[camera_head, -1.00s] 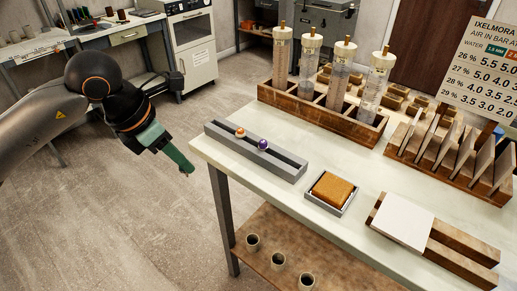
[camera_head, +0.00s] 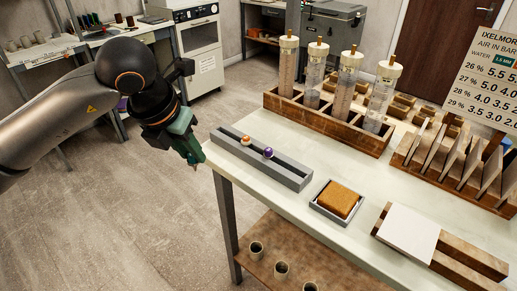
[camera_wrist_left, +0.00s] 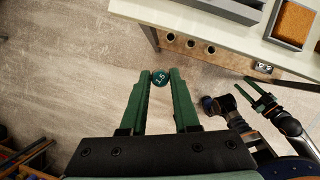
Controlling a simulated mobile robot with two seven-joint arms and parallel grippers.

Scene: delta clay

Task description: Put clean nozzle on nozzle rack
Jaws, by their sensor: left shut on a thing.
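My left gripper (camera_head: 194,163) is shut on a small teal nozzle marked 1.5 (camera_wrist_left: 160,78), held between its fingertips in the left wrist view. The gripper is over the floor, just off the table's left corner. The nozzle rack (camera_head: 300,180) is a long grey slotted bar near that table edge, to the right of the gripper. An orange nozzle (camera_head: 246,141) and a purple nozzle (camera_head: 267,153) sit in its slot, with bare slot to their right. My right gripper (camera_wrist_left: 258,93) shows only in the left wrist view, open and empty.
An orange-brown sponge (camera_head: 340,198) lies in a grey tray right of the rack. A wooden crate (camera_head: 320,121) with tall clear cylinders stands behind. A white tile (camera_head: 408,232) lies on wooden blocks at front right. Several cups (camera_head: 281,270) stand on the lower shelf.

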